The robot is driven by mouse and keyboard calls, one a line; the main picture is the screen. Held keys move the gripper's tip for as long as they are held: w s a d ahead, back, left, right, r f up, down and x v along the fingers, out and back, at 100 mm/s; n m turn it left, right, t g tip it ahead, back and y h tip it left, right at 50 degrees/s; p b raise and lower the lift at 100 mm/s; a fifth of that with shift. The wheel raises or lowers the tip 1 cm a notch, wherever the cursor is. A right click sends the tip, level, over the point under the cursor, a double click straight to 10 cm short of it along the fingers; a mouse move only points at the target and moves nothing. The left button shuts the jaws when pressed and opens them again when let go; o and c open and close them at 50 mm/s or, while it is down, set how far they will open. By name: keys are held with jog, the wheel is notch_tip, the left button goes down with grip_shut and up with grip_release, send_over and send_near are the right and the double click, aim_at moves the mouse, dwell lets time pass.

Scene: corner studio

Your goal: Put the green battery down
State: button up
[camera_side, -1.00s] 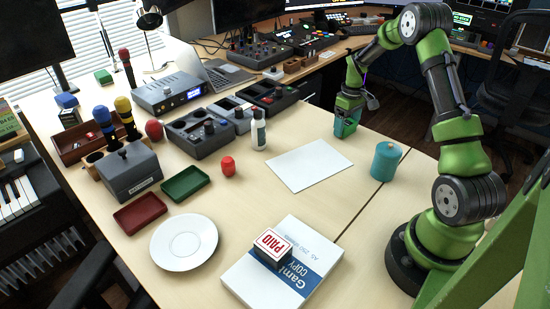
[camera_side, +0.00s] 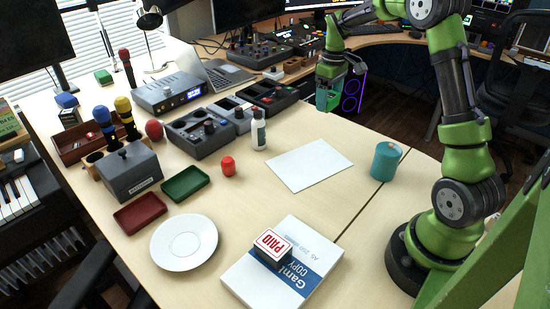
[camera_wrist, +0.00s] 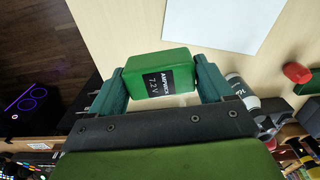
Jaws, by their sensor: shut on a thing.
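The green battery (camera_wrist: 150,70) is a green block with a black label, held between the two teal fingers of my gripper (camera_wrist: 160,84) in the wrist view. My gripper is shut on it. In the side view my gripper (camera_side: 328,98) hangs above the far edge of the desk, beyond the white sheet, and the battery is mostly hidden among the fingers there. In the wrist view the pale desk top shows below the battery, with the dark floor past the edge at left.
A white sheet (camera_side: 309,165) lies flat on the desk (camera_side: 365,210), with bare wood around it. A teal canister (camera_side: 386,161) stands right of it. A white bottle (camera_side: 258,130), a red cylinder (camera_side: 228,166) and a green tray (camera_side: 185,184) are to the left.

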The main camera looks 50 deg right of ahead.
jog(key=s+a+f+n, duration=0.15)
jog(key=a+n, duration=0.25)
jog(key=a, duration=0.7)
jog(key=s+a+n, duration=0.3)
jog(key=a+n, duration=0.2)
jog(key=a, duration=0.7)
jog(key=s+a+f+n, duration=0.1)
jog(key=s+a+n, duration=0.1)
jog(key=s, duration=0.2)
jog(key=s+a+f+n, duration=0.2)
jog(key=s+n, duration=0.1)
jog(key=s, duration=0.1)
jog(key=s+a+f+n, duration=0.1)
jog(key=s+a+n, duration=0.1)
jog(key=s, duration=0.2)
jog(key=shift+s+a+f+n, duration=0.1)
jog(key=shift+a+f+n, duration=0.2)
jog(key=shift+a+f, duration=0.1)
jog(key=shift+f+n, duration=0.15)
jog(key=shift+n, duration=0.15)
send_over(250, 204)
jog(key=shift+a+f, duration=0.1)
jog(key=shift+f, duration=2.4)
jog(key=shift+f, duration=0.15)
